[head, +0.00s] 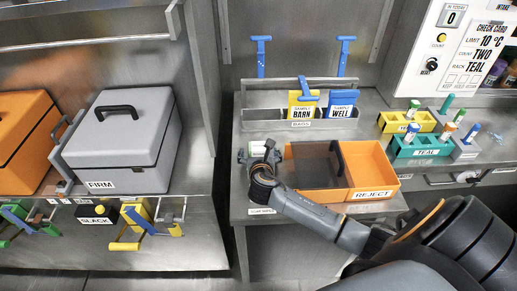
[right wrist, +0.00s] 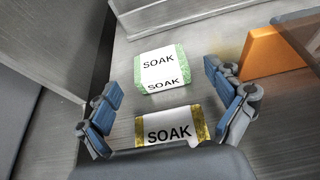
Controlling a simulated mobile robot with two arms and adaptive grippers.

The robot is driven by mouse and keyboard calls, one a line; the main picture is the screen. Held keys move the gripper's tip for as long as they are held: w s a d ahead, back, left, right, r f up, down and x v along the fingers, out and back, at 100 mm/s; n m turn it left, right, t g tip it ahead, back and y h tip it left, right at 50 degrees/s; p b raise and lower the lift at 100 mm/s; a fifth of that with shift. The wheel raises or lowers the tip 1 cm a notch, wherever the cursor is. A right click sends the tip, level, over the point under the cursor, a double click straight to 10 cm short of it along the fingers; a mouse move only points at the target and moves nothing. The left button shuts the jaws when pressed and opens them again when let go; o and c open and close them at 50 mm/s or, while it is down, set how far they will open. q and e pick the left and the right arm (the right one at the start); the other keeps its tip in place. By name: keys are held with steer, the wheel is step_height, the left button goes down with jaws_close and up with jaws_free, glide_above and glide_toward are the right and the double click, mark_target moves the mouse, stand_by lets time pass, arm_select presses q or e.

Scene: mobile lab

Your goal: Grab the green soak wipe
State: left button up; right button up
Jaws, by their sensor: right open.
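The green soak wipe is a white pack with green ends and the word SOAK. It lies flat on the metal bench in the right wrist view (right wrist: 160,70), just beyond and between my right fingertips. A similar white pack with yellow ends (right wrist: 170,130), also marked SOAK, lies nearer my palm, between the finger bases. My right gripper (right wrist: 160,84) is open, its fingers spread to both sides and touching neither pack as far as I can tell. In the head view my right gripper (head: 262,162) is over the bench left of the orange bin and partly hides the packs. My left gripper is not in view.
An orange REJECT bin (head: 372,176) stands close right of my right gripper. A metal rack (head: 262,114) with SAMPLE bags is behind it. A grey FIRM case (head: 121,138) sits left across a gap. Teal and yellow tube racks (head: 423,150) stand at the right.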

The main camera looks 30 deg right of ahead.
steer(key=shift+x, duration=1.1)
steer(key=shift+a, duration=0.1)
steer(key=shift+r, duration=0.1)
steer(key=shift+c, duration=0.5)
steer(key=c, duration=0.9)
